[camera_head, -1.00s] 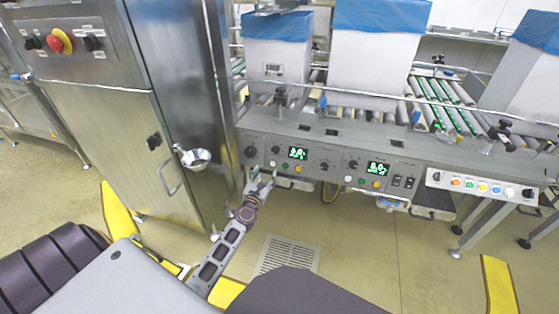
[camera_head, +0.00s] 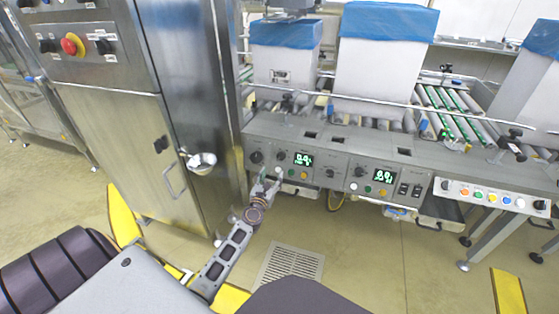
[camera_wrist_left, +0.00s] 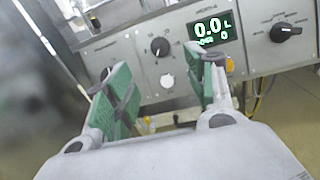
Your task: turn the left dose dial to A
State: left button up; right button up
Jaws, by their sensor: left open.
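A larger black dial (camera_head: 329,173) is right of the display, also in the wrist view (camera_wrist_left: 285,31). I cannot read which is the dose dial or its letters. My left gripper (camera_head: 268,183) is open and empty, its green-padded fingers (camera_wrist_left: 163,85) in front of the panel's left part, apart from the small dial.
Another black knob (camera_head: 256,157) is at the panel's left end. A second green display (camera_head: 383,176) is further right. A steel cabinet (camera_head: 180,110) stands close on the left. White boxes with blue liners (camera_head: 383,60) are on the conveyor above. The floor before the panel is open.

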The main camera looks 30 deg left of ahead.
aim_at(281, 157)
pick_arm(q)
jog(key=b+x, duration=0.1)
jog(key=x, duration=0.8)
jog(key=shift+w+a, duration=0.1)
jog(key=shift+w, duration=0.25)
jog(key=shift+b+x, duration=0.5)
jog(key=shift+x, duration=0.35)
jog(key=shift+w, duration=0.2)
jog(key=shift+w+a, duration=0.1)
jog(key=shift+w, duration=0.05)
pick_arm(e)
jog(key=shift+t+y, duration=0.3)
jog(key=shift+y, duration=0.1)
jog(key=f, duration=0.1)
jog(key=a+f, duration=0.1)
jog(key=f, duration=0.3)
jog(key=shift+w+a, duration=0.25)
pick_arm(q)
jog(key=shift+c, duration=0.5)
pick_arm(e)
jog(key=shift+w, duration=0.1)
pick_arm(q)
jog(key=c, duration=0.9)
